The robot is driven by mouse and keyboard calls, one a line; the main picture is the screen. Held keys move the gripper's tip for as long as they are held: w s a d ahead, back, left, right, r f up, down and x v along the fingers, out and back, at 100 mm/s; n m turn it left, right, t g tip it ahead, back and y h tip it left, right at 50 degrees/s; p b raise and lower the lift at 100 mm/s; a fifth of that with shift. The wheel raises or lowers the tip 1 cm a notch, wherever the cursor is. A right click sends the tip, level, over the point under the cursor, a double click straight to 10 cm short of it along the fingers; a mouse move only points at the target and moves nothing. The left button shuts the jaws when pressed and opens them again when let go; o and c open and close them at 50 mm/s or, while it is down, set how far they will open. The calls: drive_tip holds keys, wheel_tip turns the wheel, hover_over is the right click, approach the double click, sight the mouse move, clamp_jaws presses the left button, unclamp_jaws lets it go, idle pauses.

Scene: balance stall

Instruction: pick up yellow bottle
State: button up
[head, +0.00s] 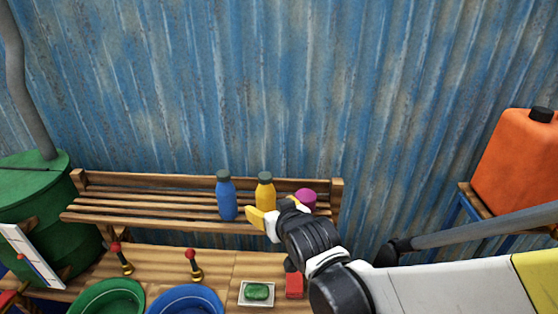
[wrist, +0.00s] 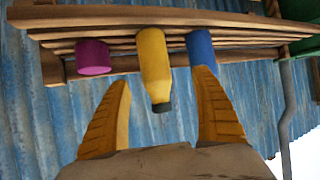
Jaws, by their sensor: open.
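The yellow bottle (head: 265,191) has a dark cap and stands upright on the wooden slatted shelf, between a blue bottle (head: 226,196) and a magenta round object (head: 306,197). My gripper (head: 276,214) is in front of the shelf, close to the yellow bottle, and covers its lower part in the head view. In the wrist view, which shows the shelf upside down, my yellow fingers (wrist: 163,108) are open and empty. The yellow bottle (wrist: 154,65) appears between and beyond them. The blue bottle (wrist: 201,48) appears just past the fingertip on the right.
Below the shelf is a wooden counter (head: 222,264) with a green bowl (head: 108,297), a blue bowl (head: 185,299), two red-knobbed levers, a small tray with a green item (head: 257,292) and a red block (head: 294,285). A corrugated blue wall (head: 300,80) stands behind. An orange jerrycan (head: 517,160) stands at right.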

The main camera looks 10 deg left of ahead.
sight(265, 204)
drive_tip(key=x, duration=0.3)
drive_tip(key=shift+f, duration=0.15)
drive_tip(key=x, duration=0.3)
drive_tip(key=d+b+x, duration=0.1)
drive_tip(key=x, duration=0.1)
drive_tip(key=shift+w+a+f, duration=0.15)
drive_tip(key=shift+w+f, duration=0.2)
drive_tip(key=shift+c, duration=0.2)
drive_tip(key=c, duration=1.5)
